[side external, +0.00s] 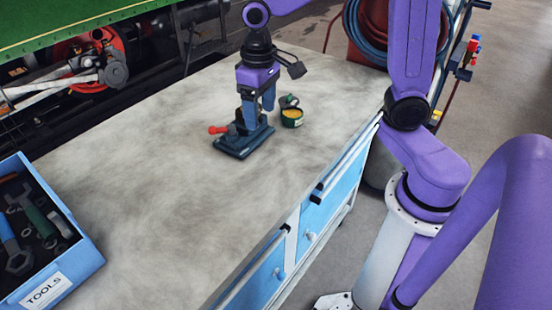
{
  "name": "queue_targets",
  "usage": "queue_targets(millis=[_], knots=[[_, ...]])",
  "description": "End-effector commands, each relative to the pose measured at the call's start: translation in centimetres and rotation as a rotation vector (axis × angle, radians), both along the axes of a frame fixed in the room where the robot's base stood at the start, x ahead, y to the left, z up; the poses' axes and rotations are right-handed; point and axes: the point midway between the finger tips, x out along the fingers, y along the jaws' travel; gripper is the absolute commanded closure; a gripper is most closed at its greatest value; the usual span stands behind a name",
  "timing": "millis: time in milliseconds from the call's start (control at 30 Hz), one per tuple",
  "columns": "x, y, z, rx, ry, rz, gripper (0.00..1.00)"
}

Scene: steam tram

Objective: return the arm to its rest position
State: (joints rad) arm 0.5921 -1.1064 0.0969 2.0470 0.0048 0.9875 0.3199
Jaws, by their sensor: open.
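My gripper (258,104) is at the end of my purple arm, pointing down over the worktop (180,110). Its blue fingers are open. They are low, right at a dark blue-green device (240,148) with a flat base and a red-tipped lever (218,130). The fingers hide part of this device. I cannot tell whether they touch it. A small dark green tin (292,118) with yellow contents stands just right of the fingers, with a dark lid-like piece (289,101) behind it.
A blue box (60,285) labelled TOOLS, holding wrenches and other tools, stands at the left front. The middle of the worktop is clear. Blue drawers (318,205) form its front. A green vehicle (70,22) with machinery is behind. Coiled hoses (368,40) hang at the back right.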

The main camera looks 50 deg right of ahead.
Motion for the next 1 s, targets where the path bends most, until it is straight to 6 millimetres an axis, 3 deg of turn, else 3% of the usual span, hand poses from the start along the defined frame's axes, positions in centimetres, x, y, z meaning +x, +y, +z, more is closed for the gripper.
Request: queue_targets(millis=[267, 400, 600, 800, 1000], knots=[[-9.0, 0.9, 0.0, 0.004, -0.01, 0.373, 0.3], [-13.3, 0.4, -0.3, 0.005, -0.014, 0.559, 0.3], [-18.2, -0.9, -0.9, 0.008, -0.019, 0.784, 0.3], [-20.3, -1.8, -1.4, 0.009, -0.022, 0.894, 0.3], [-20.6, -1.9, -1.4, 0.009, -0.022, 0.909, 0.3]])
